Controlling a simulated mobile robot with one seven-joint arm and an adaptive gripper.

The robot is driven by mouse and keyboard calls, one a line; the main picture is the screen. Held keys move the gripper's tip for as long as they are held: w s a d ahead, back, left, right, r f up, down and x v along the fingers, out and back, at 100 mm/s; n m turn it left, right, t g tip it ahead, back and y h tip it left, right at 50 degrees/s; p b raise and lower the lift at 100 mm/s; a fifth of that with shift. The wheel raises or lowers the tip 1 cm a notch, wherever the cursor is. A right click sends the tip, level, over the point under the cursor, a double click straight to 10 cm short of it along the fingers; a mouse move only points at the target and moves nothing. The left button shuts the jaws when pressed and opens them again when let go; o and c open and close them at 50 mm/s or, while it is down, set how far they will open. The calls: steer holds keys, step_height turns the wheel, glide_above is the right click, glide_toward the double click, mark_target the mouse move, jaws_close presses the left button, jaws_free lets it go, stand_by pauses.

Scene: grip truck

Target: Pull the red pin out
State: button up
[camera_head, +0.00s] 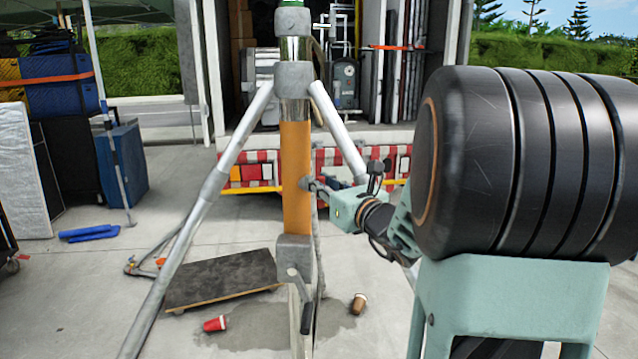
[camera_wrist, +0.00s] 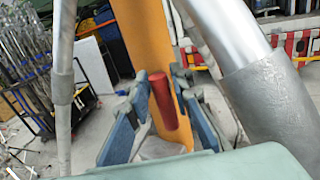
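The red pin (camera_wrist: 162,98) is a short red cylinder that sticks out from the orange post (camera_wrist: 148,45) of a metal tripod stand. In the wrist view my gripper (camera_wrist: 162,88) is open, with one blue-grey finger on each side of the pin. Gaps show between the fingers and the pin, so it is not clamped. In the head view the orange post (camera_head: 296,170) stands upright, and my gripper (camera_head: 318,187) reaches it from the right. The pin cannot be made out there.
Tripod legs (camera_head: 232,140) slope down on both sides of the post, and one passes close by my gripper. A crank (camera_head: 303,290) sits lower on the post. A loaded truck stands behind.

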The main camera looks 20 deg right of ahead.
jaws_close()
steer(key=shift+s, duration=0.1)
steer(key=s, duration=0.2)
steer(key=s+d, duration=0.1)
steer(key=s, duration=0.1)
steer(key=shift+s+f, duration=0.15)
steer(key=shift+s, duration=0.05)
jaws_free()
steer(key=o, duration=0.4)
steer(key=shift+s, duration=0.25)
steer(key=shift+w, duration=0.1)
